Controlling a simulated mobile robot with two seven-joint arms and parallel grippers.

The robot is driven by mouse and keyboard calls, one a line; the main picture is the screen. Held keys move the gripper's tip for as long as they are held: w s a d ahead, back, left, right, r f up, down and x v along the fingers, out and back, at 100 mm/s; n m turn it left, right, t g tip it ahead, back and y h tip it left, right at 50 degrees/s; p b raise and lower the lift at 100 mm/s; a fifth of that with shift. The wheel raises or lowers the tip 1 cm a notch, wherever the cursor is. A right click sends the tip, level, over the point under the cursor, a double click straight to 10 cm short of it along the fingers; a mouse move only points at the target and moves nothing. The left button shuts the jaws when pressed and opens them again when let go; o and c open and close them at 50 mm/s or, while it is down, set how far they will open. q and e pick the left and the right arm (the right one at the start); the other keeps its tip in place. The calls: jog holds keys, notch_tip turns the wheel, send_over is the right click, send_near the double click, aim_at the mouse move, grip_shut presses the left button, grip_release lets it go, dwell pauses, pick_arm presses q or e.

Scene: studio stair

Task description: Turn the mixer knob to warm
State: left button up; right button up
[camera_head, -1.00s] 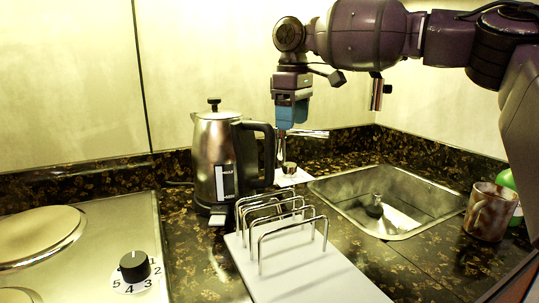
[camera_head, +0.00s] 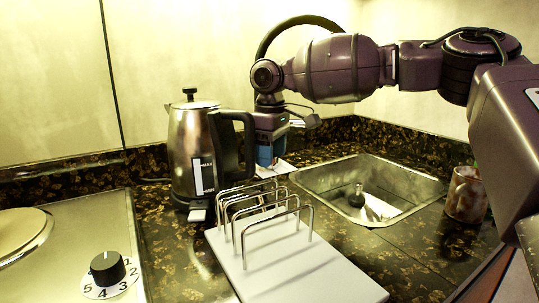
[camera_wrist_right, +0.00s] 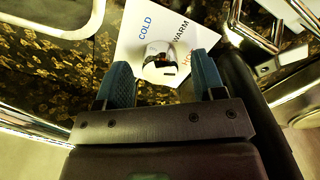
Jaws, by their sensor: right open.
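The mixer knob (camera_wrist_right: 163,66) is a small shiny metal knob on a white plate (camera_wrist_right: 136,22) with the words COLD, WARM and a partly covered third word. In the right wrist view it sits between the two blue fingers of my right gripper (camera_wrist_right: 161,66), which is open. I cannot tell whether the fingers touch it, or which word it points to. In the head view my right gripper (camera_head: 268,152) is low behind the kettle and rack, and the knob is hidden. A bit of the plate (camera_head: 282,170) shows there. My left gripper is not in view.
A metal kettle (camera_head: 190,150) stands close left of my right gripper. A wire rack on a white board (camera_head: 290,270) lies in front. A sink (camera_head: 400,218) and a mug (camera_head: 466,195) are to the right. A stove with a black dial (camera_head: 107,268) is at left.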

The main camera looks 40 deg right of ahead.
jog(key=shift+f, duration=0.1)
jog(key=shift+c, duration=0.2)
jog(key=c, duration=0.9)
jog(key=shift+n, duration=0.3)
jog(key=n+b, duration=0.1)
jog(key=n, duration=0.3)
jog(key=shift+f+n+b, duration=0.1)
jog(key=shift+n+b, duration=0.2)
jog(key=shift+b, duration=0.05)
jog(key=n+b, duration=0.1)
jog(key=n, duration=0.5)
jog(key=shift+n, duration=0.4)
jog(key=o, duration=0.9)
